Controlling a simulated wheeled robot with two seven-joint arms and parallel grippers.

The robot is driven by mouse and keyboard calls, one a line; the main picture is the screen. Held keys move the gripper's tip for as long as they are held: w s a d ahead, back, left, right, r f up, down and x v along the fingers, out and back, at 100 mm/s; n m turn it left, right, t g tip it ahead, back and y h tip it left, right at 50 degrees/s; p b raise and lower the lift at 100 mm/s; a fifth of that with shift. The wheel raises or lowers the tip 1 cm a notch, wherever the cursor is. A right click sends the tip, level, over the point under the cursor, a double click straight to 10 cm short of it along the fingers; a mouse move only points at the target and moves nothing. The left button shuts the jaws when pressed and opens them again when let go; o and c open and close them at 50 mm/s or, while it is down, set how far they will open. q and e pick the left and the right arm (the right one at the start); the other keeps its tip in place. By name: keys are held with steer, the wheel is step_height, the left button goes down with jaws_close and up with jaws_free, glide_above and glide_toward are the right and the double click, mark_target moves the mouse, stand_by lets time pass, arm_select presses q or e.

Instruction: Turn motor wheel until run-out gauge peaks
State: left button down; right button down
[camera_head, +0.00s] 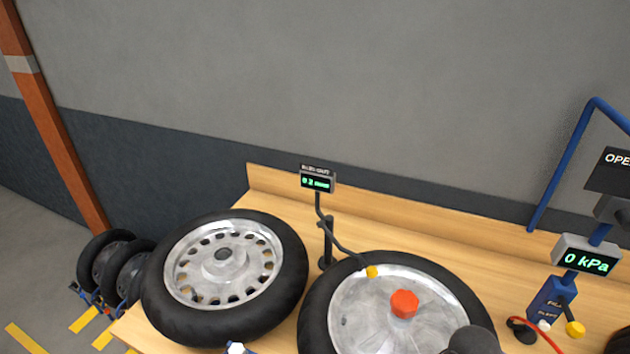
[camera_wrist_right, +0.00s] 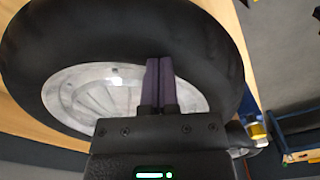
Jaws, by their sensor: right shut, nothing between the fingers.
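The motor wheel (camera_head: 375,312) lies flat on the bench, with a black tyre, a silver disc and a red hub cap (camera_head: 404,304). The run-out gauge (camera_head: 317,180) stands behind it with a small green readout, too small to read surely. Its bent arm ends in a yellow tip (camera_head: 371,272) at the wheel's rim. In the right wrist view my right gripper (camera_wrist_right: 159,62) is shut and empty, its purple fingers over the inner edge of the tyre (camera_wrist_right: 110,30); I cannot tell whether they touch. My left gripper is not in view.
A second wheel (camera_head: 180,325) with a slotted silver rim lies to the left. A pressure display (camera_head: 586,258) reading 0 kPa and a blue fill unit (camera_head: 551,300) stand at the right. Several tyres (camera_head: 105,262) stand on the floor at far left. The bench's back strip (camera_head: 440,225) is clear.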

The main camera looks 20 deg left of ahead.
steer(key=shift+s+a+p, duration=0.35)
steer(key=shift+s+a, duration=0.15)
steer(key=shift+a, duration=0.2)
steer(key=shift+s+a+p, duration=0.35)
steer(key=shift+s+a, duration=0.1)
steer(key=shift+a, duration=0.2)
steer(key=shift+s+a, duration=0.25)
steer(key=shift+a, duration=0.85)
steer(key=shift+s+a, duration=0.2)
steer(key=shift+a, duration=0.85)
steer(key=shift+s+a, duration=0.25)
steer(key=shift+a, duration=0.85)
steer(key=shift+w+a+b, duration=0.2)
steer(key=shift+a+b, duration=0.55)
steer(key=shift+a, duration=0.3)
steer(key=shift+w+a+b, duration=0.2)
steer(key=shift+a+b, duration=0.5)
steer(key=shift+a, duration=0.4)
steer(key=shift+w+a+b, duration=0.2)
steer(key=shift+a+b, duration=0.55)
steer(key=shift+a, duration=0.3)
